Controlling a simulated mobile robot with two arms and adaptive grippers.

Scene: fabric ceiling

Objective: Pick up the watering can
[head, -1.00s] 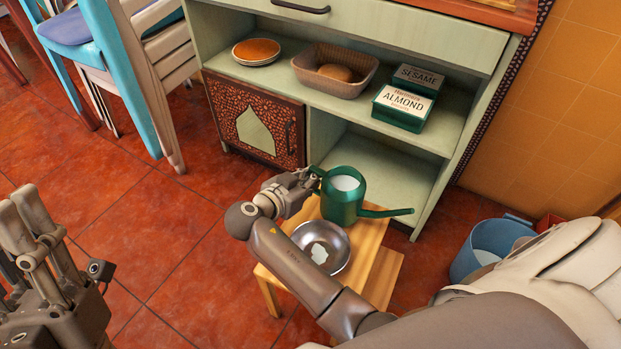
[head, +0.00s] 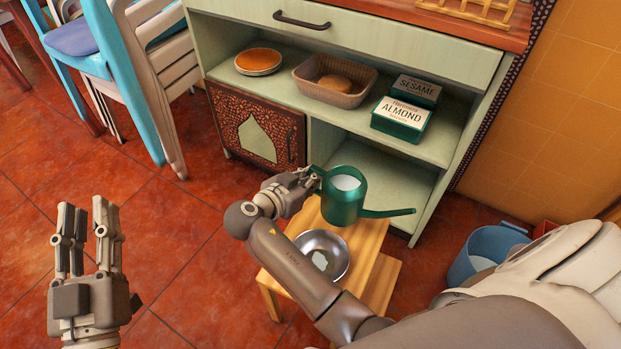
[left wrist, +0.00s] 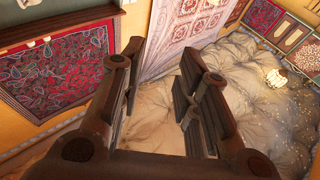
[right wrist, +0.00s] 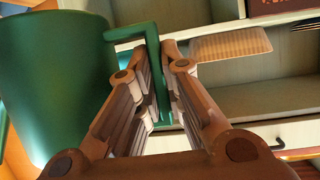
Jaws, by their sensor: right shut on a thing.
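A green watering can (head: 343,205) with a long spout pointing right is upright above the small wooden stool (head: 368,238) in the head view. My right gripper (head: 303,183) is shut on its handle, at the can's left side. In the right wrist view the can's body (right wrist: 48,80) fills the left, and its handle (right wrist: 153,60) runs between the fingers of my right gripper (right wrist: 157,100). Whether the can's base touches the stool cannot be told. My left gripper (head: 90,225) is open and empty at the lower left, and its fingers (left wrist: 155,85) stand apart in the left wrist view.
A metal bowl (head: 322,254) stands on the stool, partly behind my right forearm. The green cabinet (head: 390,165) is close behind the can. A blue bucket (head: 484,250) stands at the right. Stacked chairs (head: 140,80) are at the upper left. Red floor is clear at left.

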